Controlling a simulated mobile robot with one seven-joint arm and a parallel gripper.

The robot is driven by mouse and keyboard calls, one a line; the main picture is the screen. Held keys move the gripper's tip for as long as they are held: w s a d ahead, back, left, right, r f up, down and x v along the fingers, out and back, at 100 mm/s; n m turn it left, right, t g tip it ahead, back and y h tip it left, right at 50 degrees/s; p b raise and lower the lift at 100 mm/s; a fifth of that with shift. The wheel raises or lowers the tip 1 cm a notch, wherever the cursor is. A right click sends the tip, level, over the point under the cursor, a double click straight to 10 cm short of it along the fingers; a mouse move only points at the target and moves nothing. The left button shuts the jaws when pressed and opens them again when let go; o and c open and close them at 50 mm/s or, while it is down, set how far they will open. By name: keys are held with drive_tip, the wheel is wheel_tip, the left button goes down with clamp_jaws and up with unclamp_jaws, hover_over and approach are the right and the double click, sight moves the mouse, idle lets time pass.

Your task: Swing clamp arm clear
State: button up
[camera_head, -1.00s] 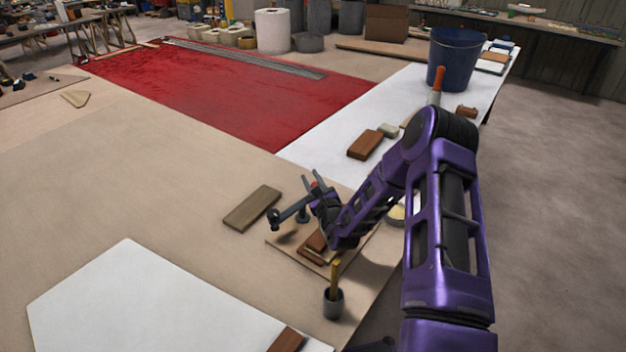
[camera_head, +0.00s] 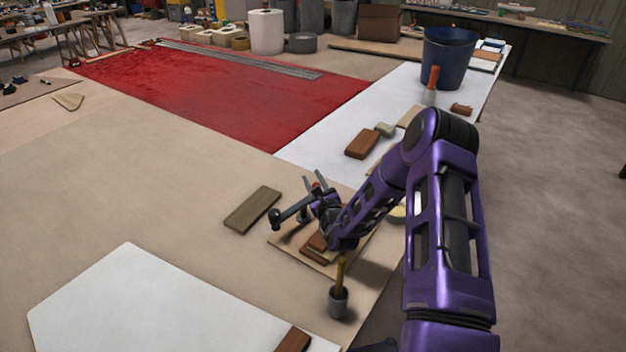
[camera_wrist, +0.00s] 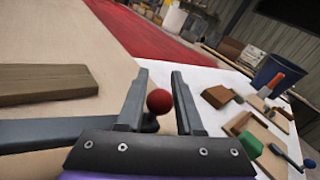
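The clamp has a dark arm (camera_head: 290,211) with a round black end at its left, over a small wooden board (camera_head: 288,239). The arm also crosses the left of the wrist view (camera_wrist: 40,133). A red ball knob (camera_wrist: 159,101) on a dark stem shows between my fingers in the wrist view; a bit of red also shows by the fingers in the head view. My gripper (camera_wrist: 158,78) is open around the knob, with a small gap at its right side. In the head view my gripper (camera_head: 313,182) is over the clamp and hides part of it.
A wooden block (camera_head: 252,209) lies left of the clamp. A grey cup (camera_head: 339,302) with a brush-like handle stands in front. A brown block (camera_head: 362,144), an orange-handled tool (camera_head: 433,79) and a blue bucket (camera_head: 448,58) are behind on the white surface.

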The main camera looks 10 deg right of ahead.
drive_tip(key=o, duration=0.3)
drive_tip(key=s, duration=0.5)
drive_tip(key=s+d, duration=0.1)
drive_tip(key=s, duration=0.5)
drive_tip(key=s+d, duration=0.1)
drive_tip(key=s, duration=0.5)
drive_tip(key=shift+s, duration=0.15)
